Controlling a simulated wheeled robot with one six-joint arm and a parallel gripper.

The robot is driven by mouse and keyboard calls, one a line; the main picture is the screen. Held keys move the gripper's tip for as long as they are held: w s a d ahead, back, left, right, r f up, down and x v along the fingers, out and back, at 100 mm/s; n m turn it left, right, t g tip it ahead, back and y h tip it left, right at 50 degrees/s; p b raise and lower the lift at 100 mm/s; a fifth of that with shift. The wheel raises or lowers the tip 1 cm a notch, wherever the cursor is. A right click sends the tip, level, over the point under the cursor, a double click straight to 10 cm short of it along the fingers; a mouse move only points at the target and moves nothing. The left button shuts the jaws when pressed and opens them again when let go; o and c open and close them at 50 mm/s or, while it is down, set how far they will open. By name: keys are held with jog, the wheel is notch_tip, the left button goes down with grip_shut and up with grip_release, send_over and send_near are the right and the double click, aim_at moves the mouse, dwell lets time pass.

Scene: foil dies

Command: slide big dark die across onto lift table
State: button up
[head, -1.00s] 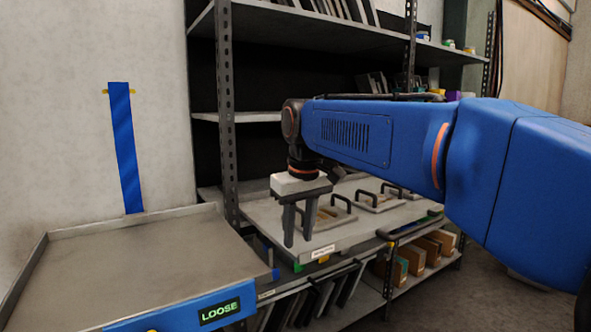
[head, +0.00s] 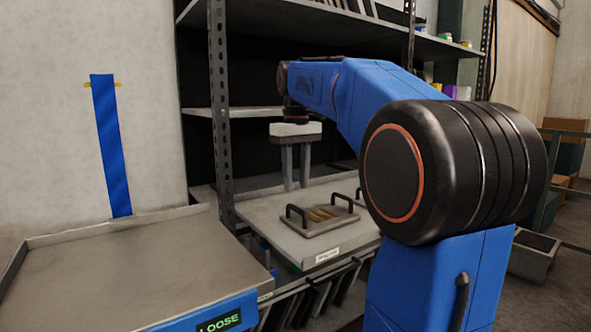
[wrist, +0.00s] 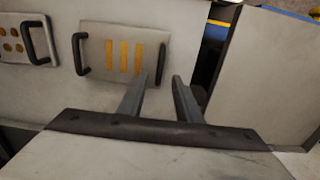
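A grey die with three gold bars and two black handles (head: 322,218) lies flat on the pull-out shelf (head: 262,212). It also shows in the wrist view (wrist: 97,50). A second die, with gold dots (wrist: 22,42), lies to its left in the wrist view. Neither stands out as dark, so I cannot tell which is the big dark die. The lift table (head: 130,265) stands at left, its bare top reaching near the shelf. My gripper (head: 296,188) is open and empty above the shelf, behind the three-bar die in the head view, fingers pointing down.
A blue front panel with a green "LOOSE" display (head: 219,322) is on the lift table. A narrow gap separates table and shelf. A rack upright (head: 221,120) stands by that gap. Upright plates (head: 325,303) fill the rack below. My arm hides the shelf's right part.

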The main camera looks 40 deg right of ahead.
aim_at(296, 210)
notch_tip(296, 210, down, 9)
jog(key=shift+f, duration=0.1)
jog(key=shift+c, duration=0.3)
grip_shut()
